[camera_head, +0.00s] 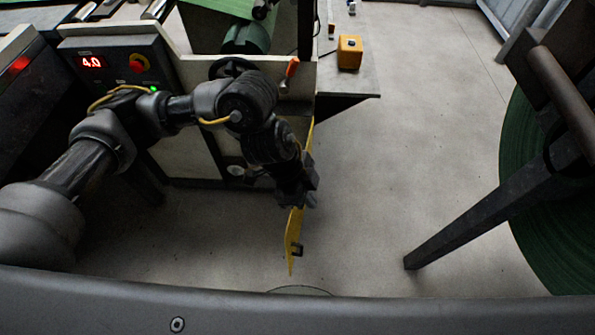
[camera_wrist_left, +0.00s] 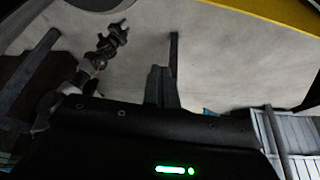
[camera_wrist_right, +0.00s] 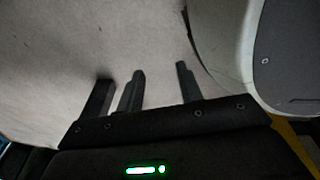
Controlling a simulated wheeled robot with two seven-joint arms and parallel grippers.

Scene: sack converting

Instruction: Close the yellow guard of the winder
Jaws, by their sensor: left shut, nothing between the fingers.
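The yellow guard (camera_head: 293,238) of the winder shows nearly edge-on in the head view, as a narrow panel standing out from the machine's front. A small black handle (camera_head: 297,250) sits near its lower end. My left gripper (camera_head: 311,193) is shut and empty, close to the guard's upper part and hiding some of it. Whether they touch, I cannot tell. In the left wrist view the shut fingers (camera_wrist_left: 162,82) point over the floor, and a yellow edge (camera_wrist_left: 275,12) crosses the top right. My right gripper (camera_wrist_right: 157,72) shows only in its wrist view, with fingers apart and empty.
An orange-yellow box (camera_head: 350,52) stands on the table at the back. A large green roll (camera_head: 535,200) and a dark stand leg (camera_head: 470,228) occupy the right. The middle floor is clear.

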